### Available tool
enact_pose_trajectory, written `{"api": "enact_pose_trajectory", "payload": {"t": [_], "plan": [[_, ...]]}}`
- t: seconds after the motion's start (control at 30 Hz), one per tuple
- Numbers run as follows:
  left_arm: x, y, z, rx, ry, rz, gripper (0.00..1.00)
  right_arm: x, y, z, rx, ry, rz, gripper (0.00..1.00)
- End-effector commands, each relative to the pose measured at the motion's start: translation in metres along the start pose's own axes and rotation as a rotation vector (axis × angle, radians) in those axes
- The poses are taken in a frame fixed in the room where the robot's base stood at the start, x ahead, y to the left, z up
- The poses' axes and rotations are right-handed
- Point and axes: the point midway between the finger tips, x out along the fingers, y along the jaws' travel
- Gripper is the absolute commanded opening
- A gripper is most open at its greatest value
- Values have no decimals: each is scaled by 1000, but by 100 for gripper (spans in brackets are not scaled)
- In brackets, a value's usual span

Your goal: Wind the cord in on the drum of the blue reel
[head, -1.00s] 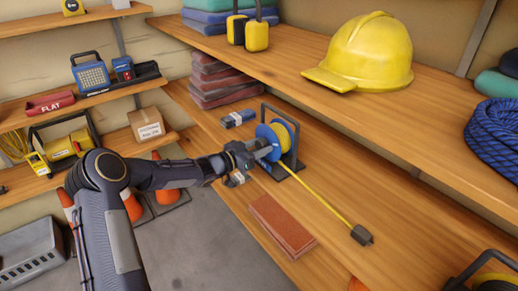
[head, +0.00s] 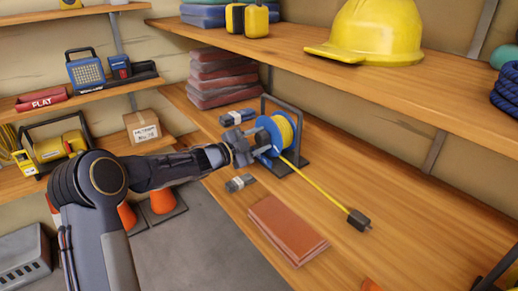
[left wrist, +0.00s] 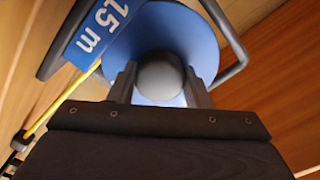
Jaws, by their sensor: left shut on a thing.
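The blue reel (head: 266,139) stands in its dark frame on the lower wooden shelf, with yellow cord wound on its drum. The free yellow cord (head: 318,184) runs straight along the shelf to a dark plug (head: 358,220). My left gripper (head: 259,143) is at the near face of the reel. The fingers hide part of the knob's mounting. My right gripper is not in view.
A reddish-brown slab (head: 288,230) lies near the shelf's front edge. A yellow helmet (head: 372,32) sits on the upper shelf.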

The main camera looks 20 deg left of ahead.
Motion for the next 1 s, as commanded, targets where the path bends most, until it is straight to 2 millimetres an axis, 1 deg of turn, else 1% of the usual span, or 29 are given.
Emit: {"api": "enact_pose_trajectory", "payload": {"t": [0.03, 0.1, 1.0], "plan": [[0, 4, 2, 46, 2, 1, 22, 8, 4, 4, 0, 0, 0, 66], [0, 4, 3, 114, 1, 0, 22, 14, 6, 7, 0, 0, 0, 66], [0, 4, 3, 966, 1, 0, 22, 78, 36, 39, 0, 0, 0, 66]]}}
